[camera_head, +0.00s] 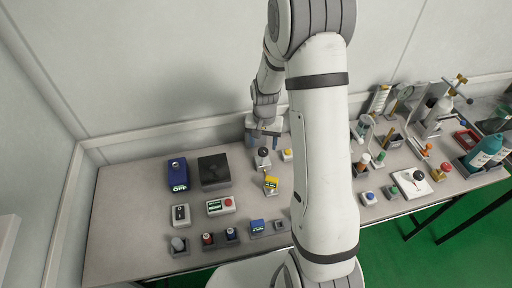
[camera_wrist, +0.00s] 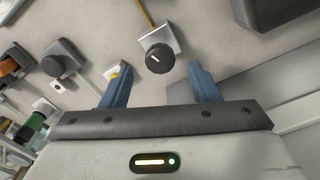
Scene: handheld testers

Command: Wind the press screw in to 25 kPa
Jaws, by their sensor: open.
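My gripper (camera_head: 264,133) hangs above the back of the bench, beside my upper arm. In the wrist view its two blue fingers (camera_wrist: 159,80) are spread apart with nothing between the tips. A round black knob (camera_wrist: 157,58) with a white index line sits on a pale base just beyond the fingertips, roughly centred between them and apart from them. The head view shows a dark knob (camera_head: 263,153) below the gripper. No pressure reading is legible.
A blue box (camera_head: 177,173) and a black box (camera_head: 213,171) stand at the left. A yellow device (camera_head: 271,184) lies in front of the dark knob. Small switches and buttons line the front. Several stands and bottles crowd the right. My arm hides the bench's middle.

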